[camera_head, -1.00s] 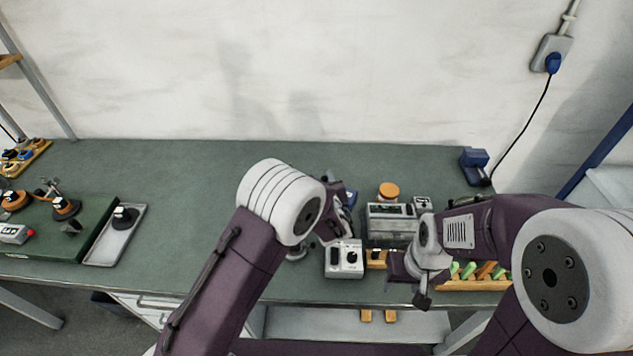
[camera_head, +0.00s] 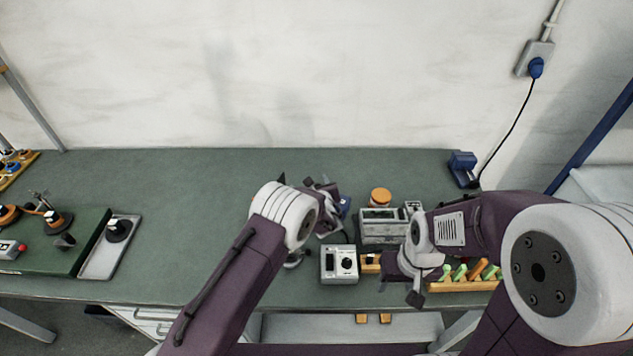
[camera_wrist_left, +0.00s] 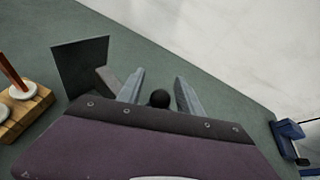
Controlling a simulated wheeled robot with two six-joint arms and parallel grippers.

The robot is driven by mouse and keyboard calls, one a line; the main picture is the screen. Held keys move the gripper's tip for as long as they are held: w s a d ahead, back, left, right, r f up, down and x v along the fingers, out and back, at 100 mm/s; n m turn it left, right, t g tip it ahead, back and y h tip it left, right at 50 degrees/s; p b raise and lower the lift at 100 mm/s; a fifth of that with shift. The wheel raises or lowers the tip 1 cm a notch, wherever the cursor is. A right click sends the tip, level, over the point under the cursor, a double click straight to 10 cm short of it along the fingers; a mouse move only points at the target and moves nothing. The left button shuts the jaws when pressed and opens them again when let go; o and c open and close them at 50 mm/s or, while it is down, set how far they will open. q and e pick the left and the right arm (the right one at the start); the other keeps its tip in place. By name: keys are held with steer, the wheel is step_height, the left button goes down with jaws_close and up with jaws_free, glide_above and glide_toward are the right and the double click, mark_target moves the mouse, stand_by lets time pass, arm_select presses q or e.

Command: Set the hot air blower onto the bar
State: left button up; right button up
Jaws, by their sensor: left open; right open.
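My left gripper (camera_head: 322,188) is over the middle of the bench. In the left wrist view my left gripper (camera_wrist_left: 160,92) has its two grey fingers apart, with a round black knob (camera_wrist_left: 159,98) showing between them; I cannot tell if they touch it. A dark square plate (camera_wrist_left: 80,66) stands left of the fingers. I cannot tell for certain which thing is the hot air blower or the bar. My right gripper (camera_head: 392,268) is low near the bench's front edge, beside the wooden rack; its fingers are mostly hidden by the wrist.
A white box with a knob (camera_head: 339,264), a grey instrument (camera_head: 381,228) and an orange-lidded jar (camera_head: 380,195) stand between and behind my arms. A wooden rack (camera_head: 462,286) holds green-handled tools. A grey tray (camera_head: 97,262) lies left. The bench's left middle (camera_head: 190,215) is clear.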

arm_select(q)
jaws_close()
stand_by(1.4)
